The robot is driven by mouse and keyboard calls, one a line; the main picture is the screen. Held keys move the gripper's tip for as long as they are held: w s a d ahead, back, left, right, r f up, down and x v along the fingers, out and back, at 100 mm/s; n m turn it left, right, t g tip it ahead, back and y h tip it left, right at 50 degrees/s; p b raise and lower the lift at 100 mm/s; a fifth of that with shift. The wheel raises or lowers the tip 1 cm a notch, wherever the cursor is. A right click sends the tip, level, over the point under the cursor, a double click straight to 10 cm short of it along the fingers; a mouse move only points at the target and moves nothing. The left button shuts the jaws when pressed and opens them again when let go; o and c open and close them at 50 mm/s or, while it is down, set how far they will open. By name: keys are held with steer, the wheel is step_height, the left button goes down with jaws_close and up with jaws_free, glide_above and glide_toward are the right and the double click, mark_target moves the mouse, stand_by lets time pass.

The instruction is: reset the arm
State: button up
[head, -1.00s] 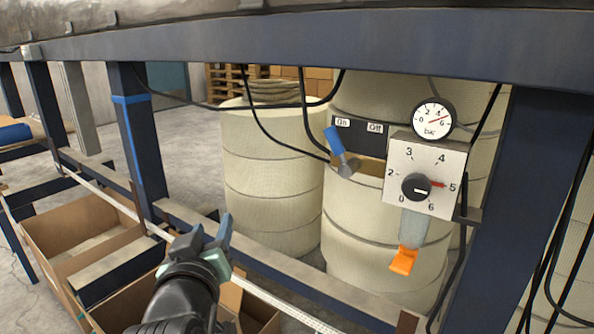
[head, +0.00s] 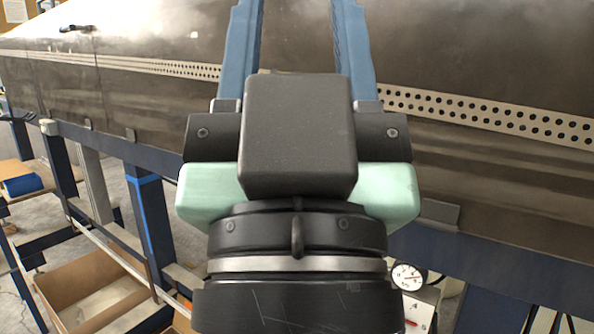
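My gripper (head: 302,35) fills the middle of the head view, raised close to the camera and pointing up. Its two blue fingers stand apart with bare machine surface showing between them, so it is open and holds nothing. The fingertips run to or past the top edge of the picture. The dark wrist and pale green gripper body hide the centre of the scene.
A long grey metal machine body (head: 480,60) with a perforated strip (head: 490,117) spans behind the gripper on a dark blue frame (head: 430,255). A round gauge (head: 407,276) shows low right. Cardboard boxes (head: 75,275) stand low left.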

step_height(320, 180, up, 26)
steer(key=p, duration=2.3)
steer(key=shift+f, duration=0.15)
steer(key=shift+o, duration=0.4)
